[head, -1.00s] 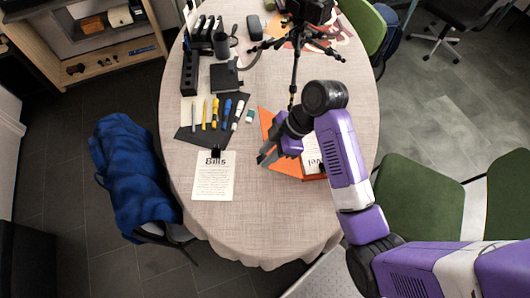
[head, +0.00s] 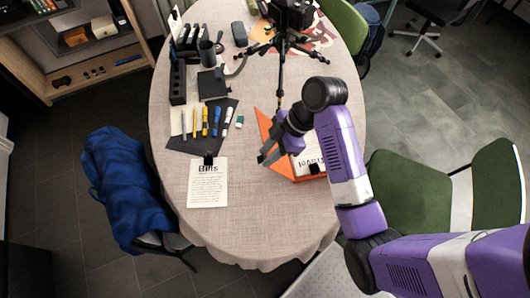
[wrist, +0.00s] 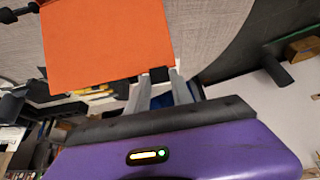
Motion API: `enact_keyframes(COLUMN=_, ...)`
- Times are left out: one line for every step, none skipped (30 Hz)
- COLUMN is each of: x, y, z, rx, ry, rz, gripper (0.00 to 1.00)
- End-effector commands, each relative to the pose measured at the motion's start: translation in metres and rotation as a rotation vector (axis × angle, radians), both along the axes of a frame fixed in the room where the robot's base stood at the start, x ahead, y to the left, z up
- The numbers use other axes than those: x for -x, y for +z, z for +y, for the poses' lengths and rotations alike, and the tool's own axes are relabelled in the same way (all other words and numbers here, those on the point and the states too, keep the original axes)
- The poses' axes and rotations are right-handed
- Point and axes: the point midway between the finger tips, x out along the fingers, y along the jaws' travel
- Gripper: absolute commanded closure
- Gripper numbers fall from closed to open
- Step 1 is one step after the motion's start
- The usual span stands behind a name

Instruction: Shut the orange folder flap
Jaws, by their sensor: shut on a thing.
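The orange folder (head: 311,178) lies on the table's right side, with white printed papers (head: 309,160) in it. Its orange flap (head: 263,124) stands raised and tilted at the folder's left side, partly behind my gripper. In the wrist view the flap (wrist: 108,42) is a large flat orange sheet, its edge at my fingertips. My gripper (head: 266,157) is shut on the flap's edge. The same gripper shows in the wrist view (wrist: 158,80).
A black tripod (head: 281,60) stands just behind the folder. Several markers lie on a dark mat (head: 183,142) to the left, with a printed sheet (head: 207,188) in front. A black clip (head: 314,168) sits at the folder's edge. The table's front is bare.

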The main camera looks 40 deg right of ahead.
Motion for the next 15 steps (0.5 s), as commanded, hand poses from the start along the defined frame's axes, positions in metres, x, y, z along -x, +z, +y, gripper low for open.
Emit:
enact_keyframes(x=0.0011, y=0.0026, z=-0.002, rx=0.0, ry=-0.001, rz=0.0, gripper=0.81)
enact_keyframes(x=0.0018, y=0.0034, z=-0.0028, rx=0.0, ry=0.0, rz=-0.001, gripper=0.81)
enact_keyframes(x=0.0025, y=0.0045, z=-0.004, rx=0.0, ry=0.0, rz=-0.001, gripper=0.81)
enact_keyframes(x=0.0031, y=0.0053, z=-0.0049, rx=0.0, ry=0.0, rz=-0.001, gripper=0.81)
enact_keyframes(x=0.0037, y=0.0059, z=-0.0058, rx=0.0, ry=0.0, rz=-0.001, gripper=0.81)
enact_keyframes(x=0.0042, y=0.0065, z=-0.0069, rx=0.0, ry=0.0, rz=-0.001, gripper=0.81)
enact_keyframes(x=0.0047, y=0.0068, z=-0.0074, rx=0.0, ry=-0.001, rz=0.0, gripper=0.81)
enact_keyframes(x=0.0049, y=0.007, z=-0.0079, rx=-0.001, ry=-0.001, rz=-0.001, gripper=0.81)
enact_keyframes(x=0.0051, y=0.007, z=-0.0082, rx=0.0, ry=0.0, rz=-0.001, gripper=0.81)
enact_keyframes(x=0.0053, y=0.007, z=-0.0084, rx=0.0, ry=0.0, rz=-0.001, gripper=0.81)
enact_keyframes(x=0.0054, y=0.0071, z=-0.0087, rx=0.0, ry=0.0, rz=-0.001, gripper=0.81)
enact_keyframes(x=0.0057, y=0.0072, z=-0.0092, rx=0.0, ry=0.0, rz=-0.001, gripper=0.81)
enact_keyframes(x=0.0059, y=0.0076, z=-0.0098, rx=0.0, ry=-0.001, rz=-0.002, gripper=0.81)
enact_keyframes(x=0.0062, y=0.0079, z=-0.0105, rx=0.0, ry=-0.002, rz=-0.002, gripper=0.81)
enact_keyframes(x=0.0068, y=0.0086, z=-0.0116, rx=0.0, ry=-0.002, rz=-0.002, gripper=0.81)
